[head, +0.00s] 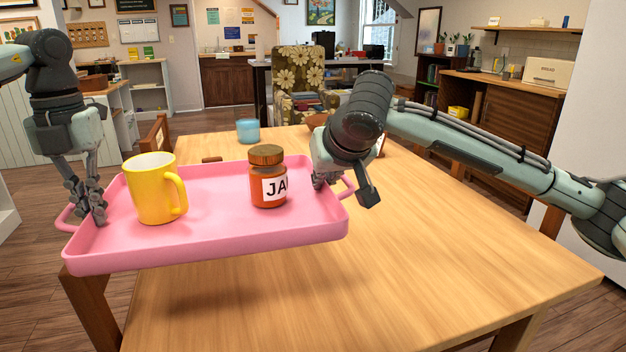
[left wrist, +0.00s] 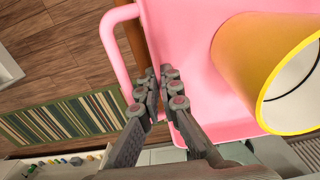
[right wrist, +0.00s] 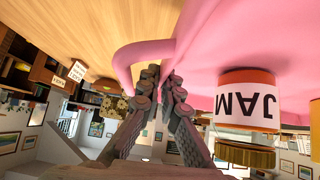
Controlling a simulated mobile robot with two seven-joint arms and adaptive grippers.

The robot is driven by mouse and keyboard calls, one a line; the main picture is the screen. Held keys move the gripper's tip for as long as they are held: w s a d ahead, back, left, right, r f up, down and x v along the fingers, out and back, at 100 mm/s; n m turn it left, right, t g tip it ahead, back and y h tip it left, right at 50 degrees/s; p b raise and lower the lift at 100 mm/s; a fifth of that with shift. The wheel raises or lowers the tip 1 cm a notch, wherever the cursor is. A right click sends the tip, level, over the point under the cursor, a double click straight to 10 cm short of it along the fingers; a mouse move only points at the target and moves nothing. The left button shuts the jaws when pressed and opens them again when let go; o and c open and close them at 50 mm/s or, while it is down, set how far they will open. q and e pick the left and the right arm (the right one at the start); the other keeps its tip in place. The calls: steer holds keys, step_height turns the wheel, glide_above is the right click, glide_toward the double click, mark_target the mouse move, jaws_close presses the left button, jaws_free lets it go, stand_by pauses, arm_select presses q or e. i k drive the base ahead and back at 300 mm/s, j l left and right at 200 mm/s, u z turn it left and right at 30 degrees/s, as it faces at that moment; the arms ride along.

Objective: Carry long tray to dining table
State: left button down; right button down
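The long pink tray (head: 225,222) has raised walls and a loop handle at each end. It is roughly level over the left part of the wooden dining table (head: 440,260), with a shadow on the tabletop below it. A yellow mug (head: 152,190) and a jam jar (head: 267,178) with a brown lid stand upright on it. My left gripper (head: 98,212) is shut on the tray's left end wall, beside the handle, also seen in the left wrist view (left wrist: 160,95). My right gripper (right wrist: 162,85) is shut on the right end wall; in the head view my arm partly hides it.
A blue cup (head: 248,130) stands on the table's far side. A flowered armchair (head: 299,80) is behind the table, and a wooden chair (head: 158,140) is at its far left. The table's right and front are clear.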

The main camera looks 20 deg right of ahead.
mark_target(370, 263)
steer(key=k+l, duration=0.1)
steer(key=l, duration=1.35)
